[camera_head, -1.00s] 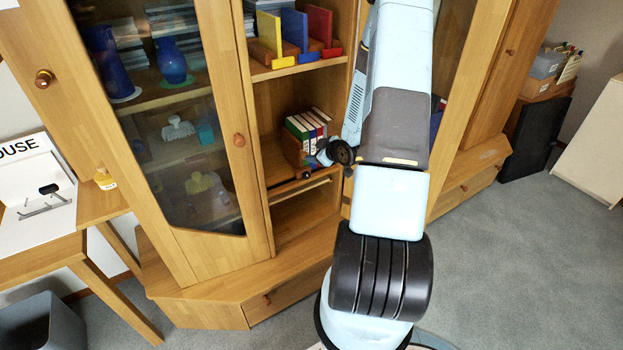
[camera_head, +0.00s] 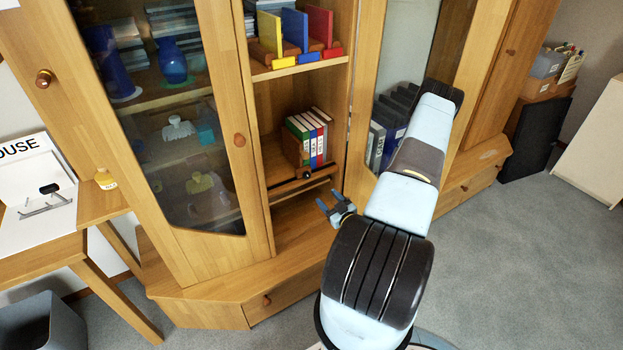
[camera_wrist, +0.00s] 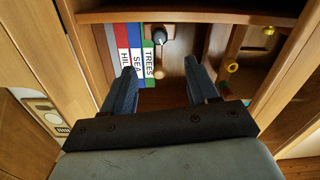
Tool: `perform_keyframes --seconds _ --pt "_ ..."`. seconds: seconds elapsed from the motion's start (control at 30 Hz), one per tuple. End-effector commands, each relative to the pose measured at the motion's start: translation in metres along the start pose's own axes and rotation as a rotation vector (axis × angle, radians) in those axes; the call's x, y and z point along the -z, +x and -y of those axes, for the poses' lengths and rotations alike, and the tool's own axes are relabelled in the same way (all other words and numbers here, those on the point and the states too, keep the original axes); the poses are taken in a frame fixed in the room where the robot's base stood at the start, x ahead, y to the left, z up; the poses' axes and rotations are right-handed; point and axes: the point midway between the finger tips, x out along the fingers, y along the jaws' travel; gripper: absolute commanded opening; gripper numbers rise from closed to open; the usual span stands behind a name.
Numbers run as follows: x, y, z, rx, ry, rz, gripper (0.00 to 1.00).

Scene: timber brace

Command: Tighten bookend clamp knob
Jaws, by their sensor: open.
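My gripper (camera_head: 328,199) is open and empty, low in front of the cabinet's middle bay in the head view. In the wrist view its two dark fingers (camera_wrist: 160,70) spread apart with nothing between their tips. A row of labelled books (camera_head: 317,135) stands on the shelf beside a wooden bookend (camera_head: 297,147). A small dark knob (camera_head: 304,172) sits at the shelf front below the bookend, apart from my gripper. In the wrist view the books (camera_wrist: 135,50) are beyond the left finger.
A rail (camera_head: 300,188) runs along the shelf front. Glass-fronted doors (camera_head: 190,120) flank the bay, the right one close to my arm. Coloured bookends (camera_head: 292,38) stand on the shelf above. A desk (camera_head: 60,245) is at left. Carpet (camera_head: 530,260) is free at right.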

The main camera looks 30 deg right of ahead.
Motion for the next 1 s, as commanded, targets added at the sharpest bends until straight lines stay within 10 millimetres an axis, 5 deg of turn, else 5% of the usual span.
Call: perform_keyframes --seconds 0.27,0.8,1.0 --pt "-0.001 0.019 0.0 -0.008 0.003 -0.01 0.59" --pt "0.0 0.11 -0.001 -0.009 0.004 -0.009 0.59" --pt "0.0 0.13 -0.001 -0.01 0.004 -0.008 0.59"
